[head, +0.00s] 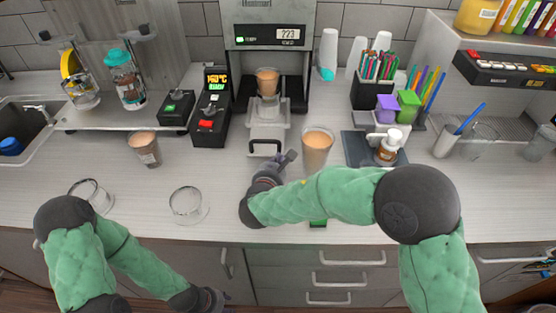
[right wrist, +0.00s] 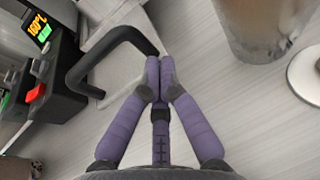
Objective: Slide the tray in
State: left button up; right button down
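The cup sealer (head: 268,38) stands at the back centre with its tray (head: 268,122) pulled out toward me. A cup of brown drink (head: 267,82) sits at the sealer's opening, above the tray. The black tray handle (head: 264,154) faces the front; it also shows large in the right wrist view (right wrist: 102,58). My right gripper (head: 288,157) is at the handle's right end. In the right wrist view its purple fingers (right wrist: 160,76) are together beside that end, with nothing seen between them; contact is unclear. My left gripper (head: 212,298) is low, before the drawers, its fingers unclear.
A tall cup of brown drink (head: 317,148) stands close right of my right gripper. Another filled cup (head: 145,148) and an empty glass (head: 188,203) are to the left. A control box with a red switch (head: 210,122) flanks the tray. A bottle (head: 388,148) stands on a dark mat at right.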

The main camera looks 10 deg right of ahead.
aim_at(279, 124)
jog(key=shift+w, duration=0.1)
jog(key=w+d, duration=0.1)
jog(key=w, duration=0.4)
jog(key=w+d+b, duration=0.1)
jog(key=w+d, duration=0.1)
jog(key=w, duration=0.3)
jog(key=w+d+b, duration=0.1)
jog(key=w, duration=0.4)
jog(key=shift+w+d, duration=0.2)
jog(key=shift+d, duration=0.1)
jog(key=shift+w+d, duration=0.15)
jog(key=shift+w, duration=0.4)
jog(key=shift+r, duration=0.2)
jog(key=shift+r, duration=0.1)
